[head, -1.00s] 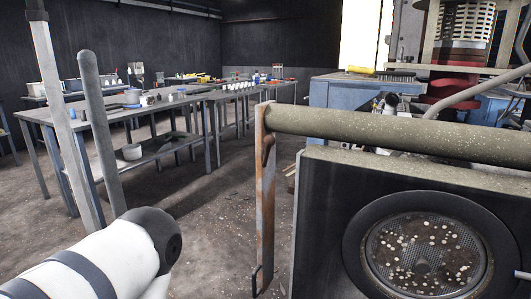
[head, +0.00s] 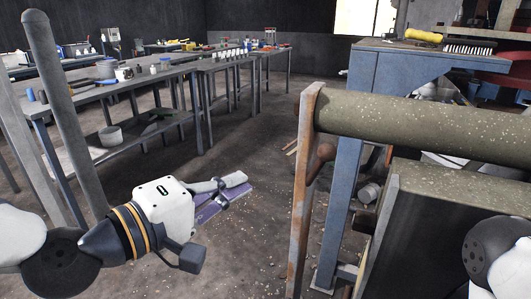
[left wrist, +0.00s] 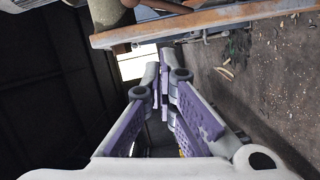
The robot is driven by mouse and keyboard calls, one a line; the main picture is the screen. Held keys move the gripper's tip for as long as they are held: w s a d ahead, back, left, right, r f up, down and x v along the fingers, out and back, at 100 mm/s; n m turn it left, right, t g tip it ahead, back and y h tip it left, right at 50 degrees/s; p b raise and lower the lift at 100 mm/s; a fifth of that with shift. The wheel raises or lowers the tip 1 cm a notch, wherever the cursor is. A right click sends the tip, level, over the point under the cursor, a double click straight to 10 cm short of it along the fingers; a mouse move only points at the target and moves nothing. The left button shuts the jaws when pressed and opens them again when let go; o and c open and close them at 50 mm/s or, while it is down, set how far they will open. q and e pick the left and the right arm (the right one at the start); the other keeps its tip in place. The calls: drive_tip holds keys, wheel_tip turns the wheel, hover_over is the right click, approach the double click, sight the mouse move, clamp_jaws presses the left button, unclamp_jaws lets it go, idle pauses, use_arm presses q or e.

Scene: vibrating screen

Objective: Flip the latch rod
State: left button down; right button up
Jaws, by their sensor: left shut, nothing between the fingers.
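A rusty upright bar (head: 301,200) stands at the end of the thick speckled green-grey tube (head: 420,125). A short rusty rod-like piece (head: 319,160) sticks out beside it, below the tube; I cannot tell for sure which one is the latch rod. My left gripper (head: 240,186) is shut and empty, to the left of the bar and apart from it, pointing right. In the left wrist view my left gripper (left wrist: 163,68) shows purple-lined fingers closed together, with the rusty bar (left wrist: 215,18) crossing above them. My right gripper is out of view.
A dark machine panel (head: 430,235) stands right of the bar. A blue steel frame (head: 345,190) rises behind it. A grey post (head: 55,110) stands left. Workbenches (head: 110,85) with small items line the back left. The floor left of the bar is mostly open.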

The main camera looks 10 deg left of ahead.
sight(317, 167)
use_arm(q)
drive_tip(key=x, duration=0.4)
drive_tip(key=d+x, duration=0.1)
drive_tip(key=x, duration=0.3)
drive_tip(key=s+d+r+b+x, duration=0.1)
drive_tip(key=x, duration=0.2)
drive_tip(key=shift+w+d, duration=0.2)
drive_tip(key=shift+w+d+f, duration=0.1)
drive_tip(key=shift+d, duration=0.45)
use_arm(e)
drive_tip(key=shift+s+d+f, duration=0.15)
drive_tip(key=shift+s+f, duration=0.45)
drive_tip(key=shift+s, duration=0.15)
use_arm(q)
drive_tip(key=shift+w, duration=0.1)
